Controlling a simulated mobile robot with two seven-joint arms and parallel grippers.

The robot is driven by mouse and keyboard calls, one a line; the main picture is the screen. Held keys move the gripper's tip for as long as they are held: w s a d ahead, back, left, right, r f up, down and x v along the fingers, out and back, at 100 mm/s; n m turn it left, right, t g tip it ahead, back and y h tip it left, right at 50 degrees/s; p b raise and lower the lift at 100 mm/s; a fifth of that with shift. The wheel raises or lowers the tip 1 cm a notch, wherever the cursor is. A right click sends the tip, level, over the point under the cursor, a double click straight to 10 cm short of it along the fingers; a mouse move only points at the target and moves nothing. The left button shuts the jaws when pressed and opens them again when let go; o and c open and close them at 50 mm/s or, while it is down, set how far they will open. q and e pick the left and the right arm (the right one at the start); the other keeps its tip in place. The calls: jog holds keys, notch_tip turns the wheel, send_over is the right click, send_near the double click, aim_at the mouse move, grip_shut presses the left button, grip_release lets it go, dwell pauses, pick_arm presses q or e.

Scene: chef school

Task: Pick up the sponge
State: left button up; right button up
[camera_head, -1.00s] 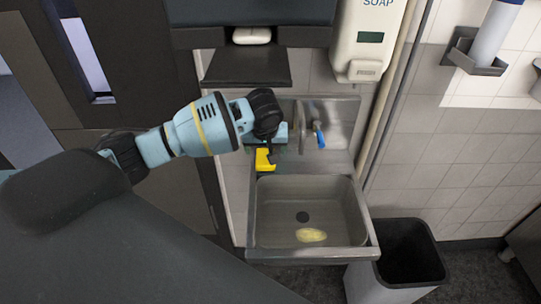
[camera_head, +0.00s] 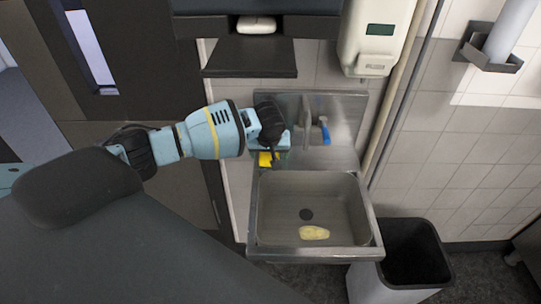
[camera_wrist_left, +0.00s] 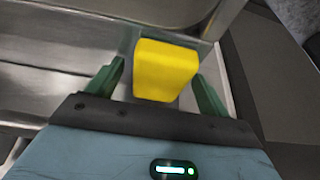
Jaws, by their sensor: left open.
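A yellow block, which looks like the sponge (camera_head: 265,159), lies on the left part of the metal ledge behind the sink basin. My left gripper (camera_head: 270,149) is right at it and hides part of it in the head view. In the left wrist view the yellow sponge (camera_wrist_left: 165,70) shows between the two green fingers of my left gripper (camera_wrist_left: 158,74). The fingers are open, with a visible gap on each side of the sponge. My right gripper is in neither view.
The metal sink (camera_head: 364,212) has a tap with a blue handle (camera_head: 325,131) close to the right of the gripper. A pale yellow oval thing (camera_head: 314,232) lies in the basin. A soap dispenser (camera_head: 376,35) hangs above, and a bin (camera_head: 413,252) stands at the right.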

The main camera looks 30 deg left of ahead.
aim_at(264, 155)
pick_arm(q)
jog(key=shift+r, duration=0.1)
jog(key=c, duration=1.1)
jog(key=shift+o, duration=0.2)
jog(key=shift+r, duration=0.55)
notch_tip(264, 155, up, 2)
jog(key=shift+r, duration=0.15)
jog(key=s, duration=0.1)
jog(key=s+p, duration=0.1)
jog(key=s, duration=0.1)
jog(key=shift+r, duration=0.35)
jog(key=s, duration=1.3)
jog(key=shift+d+r+p, duration=0.2)
jog(key=shift+r+p, duration=0.1)
jog(key=shift+r, duration=0.1)
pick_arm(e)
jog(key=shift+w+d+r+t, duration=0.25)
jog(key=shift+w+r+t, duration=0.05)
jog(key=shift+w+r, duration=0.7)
